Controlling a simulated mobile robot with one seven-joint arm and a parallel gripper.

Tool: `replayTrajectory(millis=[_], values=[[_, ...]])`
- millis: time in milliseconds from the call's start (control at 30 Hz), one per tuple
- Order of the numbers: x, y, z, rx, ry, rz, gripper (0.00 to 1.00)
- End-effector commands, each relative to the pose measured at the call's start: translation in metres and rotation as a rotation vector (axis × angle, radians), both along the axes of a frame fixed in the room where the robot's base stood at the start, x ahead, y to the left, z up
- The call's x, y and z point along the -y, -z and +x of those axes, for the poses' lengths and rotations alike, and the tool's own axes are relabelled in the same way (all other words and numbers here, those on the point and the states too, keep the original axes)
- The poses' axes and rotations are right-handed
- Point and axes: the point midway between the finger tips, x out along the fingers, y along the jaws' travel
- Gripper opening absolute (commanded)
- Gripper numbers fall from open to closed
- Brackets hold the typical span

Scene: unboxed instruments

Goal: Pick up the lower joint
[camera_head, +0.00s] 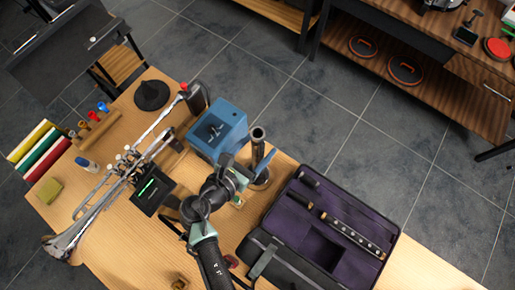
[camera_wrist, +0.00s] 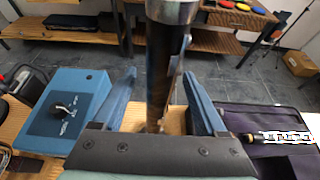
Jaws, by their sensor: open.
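A dark upright tube with a metal ring at its top, which appears to be the lower joint (camera_head: 258,143), stands on the table near the blue box. In the wrist view the dark tube (camera_wrist: 160,60) rises between the two blue fingers of my gripper (camera_wrist: 159,80). The fingers are spread, one on each side of it, with visible gaps; whether either touches it is unclear. The tube's foot is partly hidden by my gripper. Another dark piece with silver keys (camera_head: 350,234) lies in the purple-lined case (camera_head: 322,242).
The blue box with a switch (camera_head: 229,115) stands close to the left of the tube. The open case is close on the right. A trumpet (camera_head: 105,190), a black cone (camera_head: 152,95) and a small dark device (camera_head: 151,192) are farther left on the table.

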Motion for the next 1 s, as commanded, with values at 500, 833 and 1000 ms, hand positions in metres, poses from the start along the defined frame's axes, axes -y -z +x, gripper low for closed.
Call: replayTrajectory(millis=[500,833,1000], values=[[0.000,-0.001,0.000,0.001,0.000,0.001,0.00],[0.000,-0.003,0.001,0.004,0.000,0.000,0.00],[-0.001,-0.013,0.001,0.007,0.000,0.001,0.00]])
